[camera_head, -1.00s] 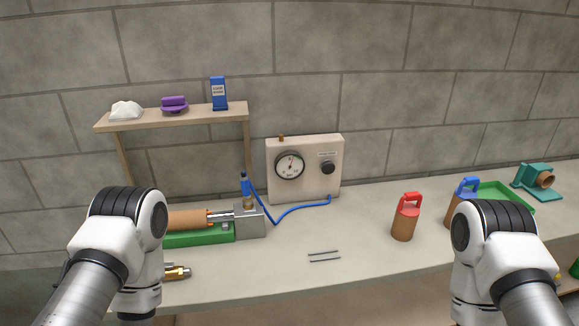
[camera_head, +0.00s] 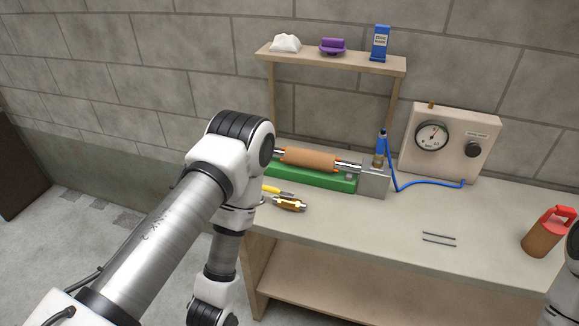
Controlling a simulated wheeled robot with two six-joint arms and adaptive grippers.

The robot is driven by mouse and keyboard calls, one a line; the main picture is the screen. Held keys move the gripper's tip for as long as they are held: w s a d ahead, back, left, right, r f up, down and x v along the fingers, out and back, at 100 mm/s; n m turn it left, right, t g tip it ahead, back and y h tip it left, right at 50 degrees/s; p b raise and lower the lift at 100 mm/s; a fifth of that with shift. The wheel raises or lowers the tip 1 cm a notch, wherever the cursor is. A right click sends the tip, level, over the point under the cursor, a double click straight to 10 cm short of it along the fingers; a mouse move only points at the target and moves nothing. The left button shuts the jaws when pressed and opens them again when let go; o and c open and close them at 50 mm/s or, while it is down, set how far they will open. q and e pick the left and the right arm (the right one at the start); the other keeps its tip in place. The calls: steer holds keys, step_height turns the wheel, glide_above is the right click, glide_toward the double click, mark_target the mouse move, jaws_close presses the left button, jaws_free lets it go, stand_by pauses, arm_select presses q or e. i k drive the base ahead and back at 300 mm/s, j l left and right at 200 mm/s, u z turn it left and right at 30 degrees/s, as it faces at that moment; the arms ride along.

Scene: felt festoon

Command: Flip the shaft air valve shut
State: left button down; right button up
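An air shaft (camera_head: 345,166) with a brown-orange roll (camera_head: 310,158) on it lies over a green base (camera_head: 310,176), its right end at a grey block (camera_head: 374,182). An upright blue fitting with a brass lower part (camera_head: 381,146) stands on the block, with a blue hose (camera_head: 425,184) running to the gauge panel. I cannot tell which part is the valve, or whether it is open or shut. My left arm stands in front of the bench's left end, its lower links hanging down; its gripper is out of frame. Only a bit of my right arm shows at the right edge.
The gauge panel (camera_head: 450,143) stands by the wall. A brass tool (camera_head: 289,203) lies at the bench's front left beside a yellow-handled item (camera_head: 276,190). Two thin rods (camera_head: 439,239) and a red-topped brown cylinder (camera_head: 547,233) are to the right. A shelf (camera_head: 345,63) stands behind.

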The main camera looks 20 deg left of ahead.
mark_target(273, 189)
steer(key=u, duration=0.85)
